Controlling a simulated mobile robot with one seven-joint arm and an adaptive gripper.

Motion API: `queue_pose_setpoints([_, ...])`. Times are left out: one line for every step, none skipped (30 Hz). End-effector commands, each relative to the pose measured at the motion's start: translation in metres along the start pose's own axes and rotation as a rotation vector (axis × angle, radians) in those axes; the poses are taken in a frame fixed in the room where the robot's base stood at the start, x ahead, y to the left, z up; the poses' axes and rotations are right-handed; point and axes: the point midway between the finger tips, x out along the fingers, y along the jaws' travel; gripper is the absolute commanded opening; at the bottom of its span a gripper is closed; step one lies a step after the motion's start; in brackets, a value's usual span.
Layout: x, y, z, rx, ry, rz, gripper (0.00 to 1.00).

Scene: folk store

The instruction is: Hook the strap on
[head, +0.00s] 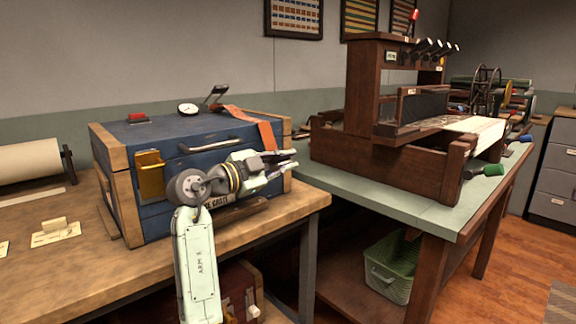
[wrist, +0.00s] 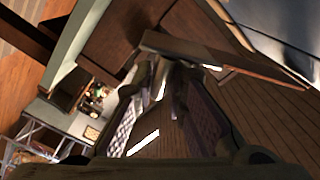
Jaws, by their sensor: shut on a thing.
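An orange strap (head: 262,126) lies over the right part of a blue chest's lid and bends down over its front edge. The blue chest (head: 185,205) has wooden corners, a metal handle and a brass plate (head: 150,174) at its left front. My gripper (head: 291,160) is at the chest's upper right front, pointing right, by the strap's lower end. It is shut, apparently on the strap; the grip itself is hard to make out. In the wrist view the fingers (wrist: 166,85) are close together in shadow, and no orange shows. I cannot make out a hook.
A gauge (head: 188,108), a red-topped block (head: 138,117) and a raised lever (head: 216,93) are on the lid. The chest stands on a wooden bench (head: 110,265). A green-topped table (head: 400,205) with a dark wooden machine (head: 365,110) stands at right, with a green basket (head: 390,270) below.

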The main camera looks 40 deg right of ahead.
Motion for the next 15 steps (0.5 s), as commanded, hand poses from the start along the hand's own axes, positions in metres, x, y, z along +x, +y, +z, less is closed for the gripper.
queue_pose_setpoints([0.0015,0.009,0.0111,-0.017,-0.012,0.02,0.0])
queue_pose_setpoints([0.0014,0.0087,0.012,-0.017,-0.012,0.02,0.0])
queue_pose_setpoints([0.0013,0.0084,0.0129,-0.017,-0.013,0.02,0.0])
queue_pose_setpoints([0.0012,0.0082,0.0134,-0.017,-0.013,0.019,0.0])
queue_pose_setpoints([0.0012,0.008,0.0138,-0.017,-0.013,0.019,0.0])
queue_pose_setpoints([0.0011,0.0078,0.0143,-0.018,-0.014,0.019,0.0])
queue_pose_setpoints([0.0011,0.0077,0.0145,-0.018,-0.014,0.019,0.0])
queue_pose_setpoints([0.001,0.0075,0.0148,-0.018,-0.014,0.018,0.0])
queue_pose_setpoints([0.001,0.0074,0.0149,-0.018,-0.014,0.018,0.0])
queue_pose_setpoints([0.0009,0.0073,0.0151,-0.018,-0.015,0.018,0.0])
queue_pose_setpoints([0.0009,0.0072,0.0152,-0.018,-0.015,0.018,0.0])
queue_pose_setpoints([0.0009,0.0072,0.0153,-0.019,-0.015,0.018,0.0])
queue_pose_setpoints([0.0009,0.0071,0.0153,-0.019,-0.015,0.018,0.0])
queue_pose_setpoints([0.0008,0.0071,0.0154,-0.019,-0.016,0.018,0.0])
queue_pose_setpoints([0.0008,0.0071,0.0155,-0.019,-0.016,0.017,0.0])
